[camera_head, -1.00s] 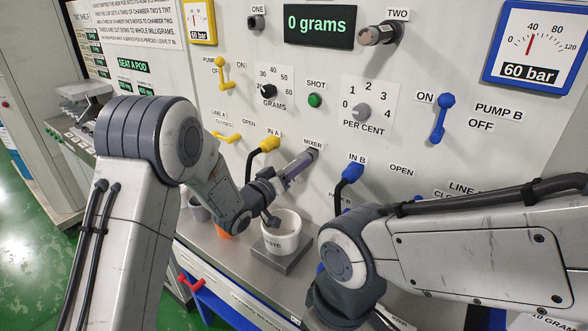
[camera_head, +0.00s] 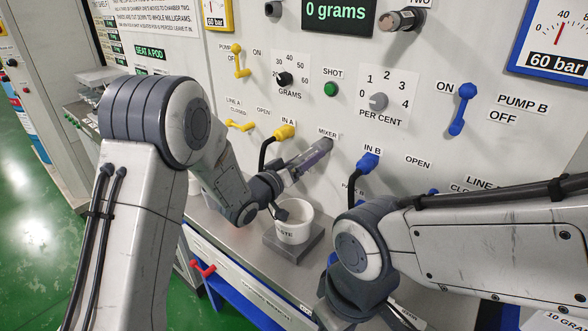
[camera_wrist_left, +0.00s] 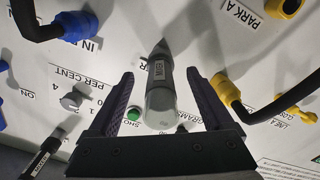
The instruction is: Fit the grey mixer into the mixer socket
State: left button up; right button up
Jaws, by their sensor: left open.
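The grey mixer (camera_wrist_left: 160,97) is a labelled cylinder. In the left wrist view it points from the panel toward the camera, its far end at the panel. In the head view its dark far end (camera_head: 326,144) meets the panel under the MIXER label. The mixer socket is hidden behind that end. My left gripper (camera_head: 308,158) is in front of the panel there. In the left wrist view its two fingers (camera_wrist_left: 160,75) are open, one on each side of the mixer, with visible gaps. My right arm comes in from the right; its gripper is out of view.
The yellow IN A hose fitting (camera_head: 284,132) is left of the mixer and the blue IN B fitting (camera_head: 368,162) is right of it. A white pot (camera_head: 293,222) stands on a grey block below my left gripper. The blue pump B lever (camera_head: 462,108) is further right.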

pick_arm(q)
jog(key=b+v, duration=0.1)
jog(key=v, duration=0.7)
jog(key=shift+w+d, duration=0.1)
dwell(0.4)
jog(key=s+f+m+g+y+p, duration=0.1)
jog(key=s+m+g+y, duration=0.2)
jog(key=s, duration=1.4)
jog(key=s+f+m+g+y+p, duration=0.2)
jog(key=s+g+y, duration=0.4)
jog(key=s+g, duration=0.5)
jog(key=s+m, duration=0.1)
jog(key=s, duration=0.5)
jog(key=shift+s+a+f+g+y, duration=0.2)
jog(key=shift+a+f+g+y, duration=0.1)
jog(key=shift+a, duration=0.1)
